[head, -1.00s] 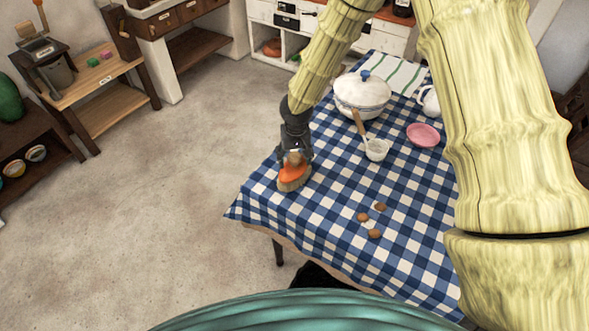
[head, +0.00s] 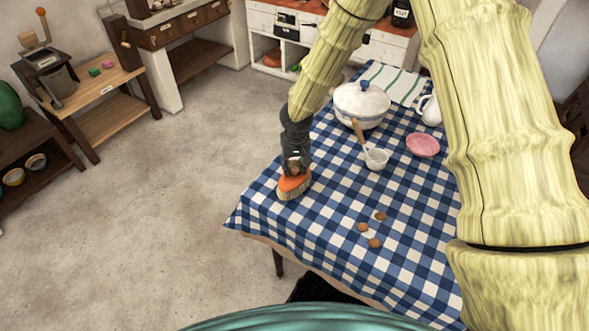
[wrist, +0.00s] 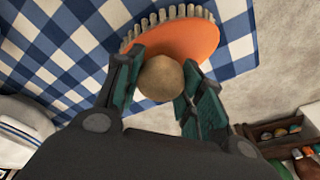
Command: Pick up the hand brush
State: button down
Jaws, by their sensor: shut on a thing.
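The hand brush (head: 293,186) has an orange back, pale bristles and a round wooden knob. It is at the left edge of the checked table. My gripper (head: 295,168) is above it with its fingers shut on the knob. In the wrist view the gripper (wrist: 163,95) has a finger on each side of the round knob (wrist: 161,78), with the orange back (wrist: 185,42) and bristles beyond. I cannot tell whether the bristles touch the cloth or hang just above it.
The table's blue and white cloth (head: 330,235) bears several brown nuts or cookies (head: 375,243), a white cup (head: 376,159), a pink plate (head: 422,145) and a lidded white pot (head: 361,103). A white jug (head: 430,110) stands at the right. Open floor (head: 190,160) lies left of the table.

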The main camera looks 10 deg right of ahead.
jog(key=shift+r, duration=0.4)
notch_tip(320, 180, up, 2)
jog(key=shift+b, duration=0.65)
jog(key=s+d+r+b, duration=0.1)
jog(key=s+b, duration=0.3)
jog(key=s, duration=1.2)
jog(key=shift+d+r+b, duration=0.3)
jog(key=shift+d+b, duration=0.05)
jog(key=shift+d, duration=0.2)
jog(key=c, duration=1.5)
grip_release()
jog(key=c, duration=0.3)
jog(key=shift+f, duration=0.1)
